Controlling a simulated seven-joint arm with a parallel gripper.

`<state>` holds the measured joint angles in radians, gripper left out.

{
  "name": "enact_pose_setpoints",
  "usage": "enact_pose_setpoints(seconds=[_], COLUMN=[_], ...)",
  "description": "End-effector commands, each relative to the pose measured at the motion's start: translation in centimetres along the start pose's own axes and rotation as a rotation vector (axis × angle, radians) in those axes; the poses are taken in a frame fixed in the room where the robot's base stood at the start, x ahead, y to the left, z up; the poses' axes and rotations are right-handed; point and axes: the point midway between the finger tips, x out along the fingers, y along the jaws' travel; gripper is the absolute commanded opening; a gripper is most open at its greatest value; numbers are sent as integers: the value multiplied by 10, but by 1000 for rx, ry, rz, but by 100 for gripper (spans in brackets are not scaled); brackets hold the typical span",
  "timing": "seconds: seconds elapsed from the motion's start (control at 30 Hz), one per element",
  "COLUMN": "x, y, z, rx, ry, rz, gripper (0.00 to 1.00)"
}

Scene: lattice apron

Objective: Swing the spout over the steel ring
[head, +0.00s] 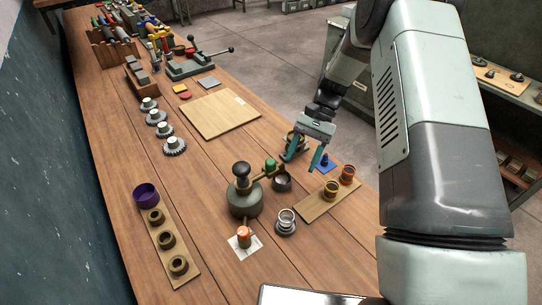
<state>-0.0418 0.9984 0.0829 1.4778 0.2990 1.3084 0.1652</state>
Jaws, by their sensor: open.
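A squat olive-grey pot (244,200) with a black ball knob on top stands on the bench. Its spout (261,176) sticks out to the right, with a green knob (270,165) near its outer end. The spout end is close to a dark round cup (282,185). A shiny steel ring (287,215) sits on a dark round base below that cup in the picture, and the spout does not point over it. My gripper (304,164) has teal fingers, spread apart and empty, right of the green knob and apart from it. Exact heights are hard to tell.
An orange cylinder (243,233) stands on a white card beside the pot. A wooden board with amber cups (330,192) lies to the right. A purple ring (146,194) and a strip of dark rings (166,240) lie left.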

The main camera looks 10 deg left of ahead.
Motion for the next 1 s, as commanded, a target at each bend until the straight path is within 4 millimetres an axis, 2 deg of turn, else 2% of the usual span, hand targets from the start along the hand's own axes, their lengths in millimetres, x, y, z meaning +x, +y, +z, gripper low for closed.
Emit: enact_pose_setpoints(seconds=[0.03,0.1,0.2,0.3,0.47,0.8,1.0], x=[-18,-37,-56,-64,-53,6,28], y=[-29,-58,-87,-100,-100,-84,-78], z=[6,14,24,30,27,8,0], rx=[-54,-102,-145,-164,-166,-167,-168], ry=[73,156,242,285,290,286,289], rz=[79,163,236,268,276,275,273], gripper=[56,56,56,56,56,56,56])
